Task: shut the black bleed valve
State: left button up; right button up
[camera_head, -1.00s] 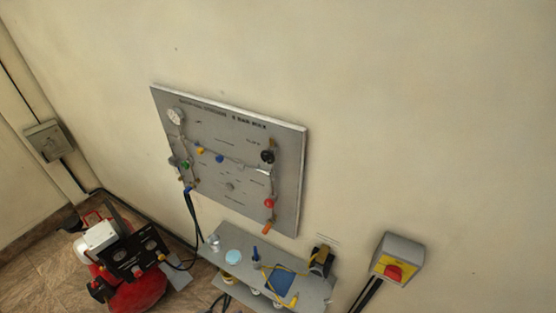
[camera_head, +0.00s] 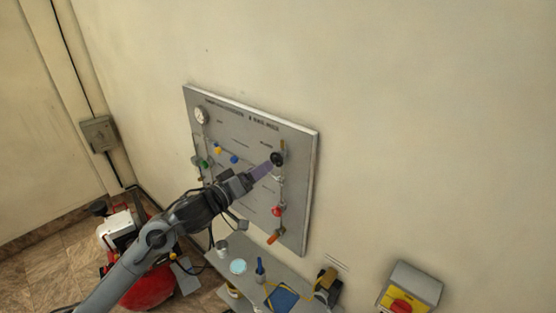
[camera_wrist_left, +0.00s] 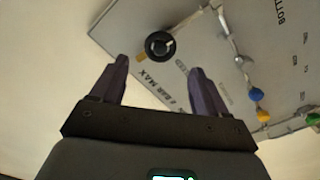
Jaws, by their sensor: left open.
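The black bleed valve (camera_head: 277,159) is a round black knob at the upper right of the grey wall panel (camera_head: 262,224). It also shows in the left wrist view (camera_wrist_left: 160,46), ahead of the fingers and between their lines. My left gripper (camera_head: 268,168) is open with purple fingers, close to the valve at its lower left in the head view. In the left wrist view the open gripper (camera_wrist_left: 160,75) has nothing between its fingertips. I cannot tell whether a finger touches the knob. My right gripper is not in view.
Other panel fittings are near: a red knob (camera_head: 277,211), an orange handle (camera_head: 273,238), blue (camera_head: 234,159) and yellow (camera_head: 218,148) knobs, a gauge (camera_head: 201,116). A shelf (camera_head: 246,284) with small items lies below. A red compressor (camera_head: 146,291) stands on the floor at left.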

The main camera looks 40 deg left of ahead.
aim_at(275, 160)
pick_arm(q)
jog(key=w+p, duration=0.1)
jog(key=w, duration=0.6)
jog(key=shift+w+d+r, duration=0.1)
jog(key=shift+w, duration=0.05)
jog(key=shift+w+d+p, duration=0.1)
jog(key=shift+w+p, duration=0.25)
jog(key=shift+w, duration=0.25)
jog(key=c, duration=1)
